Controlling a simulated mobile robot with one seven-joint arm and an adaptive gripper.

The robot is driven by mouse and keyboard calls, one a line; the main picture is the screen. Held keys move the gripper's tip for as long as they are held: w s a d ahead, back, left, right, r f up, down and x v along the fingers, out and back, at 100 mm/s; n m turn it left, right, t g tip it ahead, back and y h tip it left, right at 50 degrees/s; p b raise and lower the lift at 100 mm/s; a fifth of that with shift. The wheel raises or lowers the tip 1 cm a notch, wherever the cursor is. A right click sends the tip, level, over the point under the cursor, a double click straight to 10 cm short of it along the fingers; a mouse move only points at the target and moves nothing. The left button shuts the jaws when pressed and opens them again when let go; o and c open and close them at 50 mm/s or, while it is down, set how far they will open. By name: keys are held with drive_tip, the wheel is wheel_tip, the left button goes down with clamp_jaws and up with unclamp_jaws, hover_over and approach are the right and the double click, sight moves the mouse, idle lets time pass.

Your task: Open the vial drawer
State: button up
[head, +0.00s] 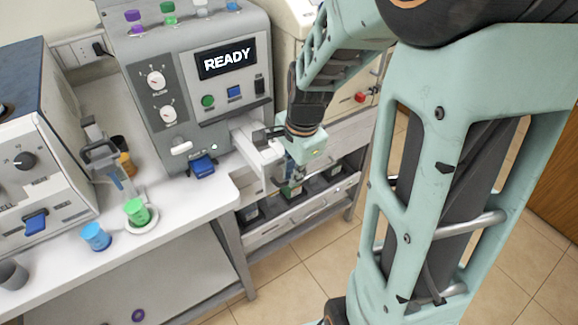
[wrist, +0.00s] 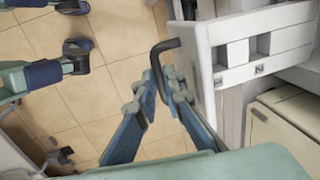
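The white vial drawer (head: 258,152) sticks out from the lower right of the grey machine with the READY display. In the wrist view the drawer (wrist: 250,25) shows its pale front and slotted side, with a black bent handle (wrist: 157,60) on the front. My gripper (head: 284,140) is at the drawer's front end, its fingers partly hidden by the wrist in the head view. In the wrist view my gripper (wrist: 159,85) has its blue fingertips close together on either side of the handle bar, apparently shut on it. The drawer's inside is mostly hidden.
The machine (head: 190,80) stands on a white bench (head: 190,215) with vials on top. A lower shelf with dark boxes (head: 315,186) lies below the gripper. Tiled floor is free at the front.

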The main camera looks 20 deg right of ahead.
drive_tip(key=shift+o, duration=0.4)
drive_tip(key=shift+r, duration=0.1)
wheel_tip(320, 180, up, 7)
drive_tip(key=s, duration=0.1)
drive_tip(key=shift+s+d+r, duration=0.15)
drive_tip(key=shift+d, duration=0.1)
